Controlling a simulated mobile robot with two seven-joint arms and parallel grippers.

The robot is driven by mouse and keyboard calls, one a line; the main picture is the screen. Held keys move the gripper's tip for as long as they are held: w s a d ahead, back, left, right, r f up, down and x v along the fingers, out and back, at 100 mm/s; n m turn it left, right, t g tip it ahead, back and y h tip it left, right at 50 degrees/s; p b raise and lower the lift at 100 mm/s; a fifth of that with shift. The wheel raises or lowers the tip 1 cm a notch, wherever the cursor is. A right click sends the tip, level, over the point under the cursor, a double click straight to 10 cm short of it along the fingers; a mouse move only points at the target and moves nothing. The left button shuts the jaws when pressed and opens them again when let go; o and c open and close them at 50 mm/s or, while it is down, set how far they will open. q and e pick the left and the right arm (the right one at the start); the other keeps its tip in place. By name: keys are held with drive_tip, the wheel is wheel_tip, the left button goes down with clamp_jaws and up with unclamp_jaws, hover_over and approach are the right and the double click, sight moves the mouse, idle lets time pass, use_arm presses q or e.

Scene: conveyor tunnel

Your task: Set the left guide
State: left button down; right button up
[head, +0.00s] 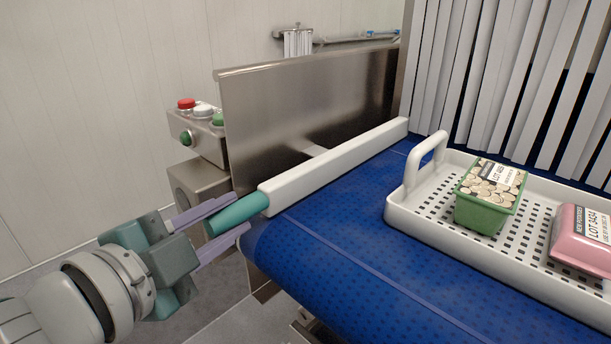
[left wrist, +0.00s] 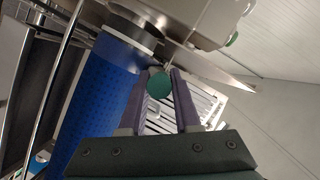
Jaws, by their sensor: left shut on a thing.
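The left guide (head: 335,160) is a long white bar along the left edge of the blue conveyor belt (head: 340,240). Its near end carries a green cylindrical handle (head: 240,212). My left gripper (head: 222,225) is shut on this handle, with its purple fingers on either side of it. In the left wrist view the round green end of the handle (left wrist: 160,85) shows between the two fingers (left wrist: 166,100). The white bar is mostly hidden there. My right gripper is in neither view.
A white perforated tray (head: 425,232) with a raised handle stands on the belt, holding a green punnet (head: 487,205) and a pink one (head: 583,240). A steel side wall (head: 310,105) stands behind the guide. A button box (head: 200,130) is at left. Strip curtains (head: 500,80) hang at the back.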

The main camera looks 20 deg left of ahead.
use_arm(q)
drive_tip(key=c, duration=0.6)
unclamp_jaws()
drive_tip(key=v, duration=1)
drive_tip(key=shift+b, duration=0.3)
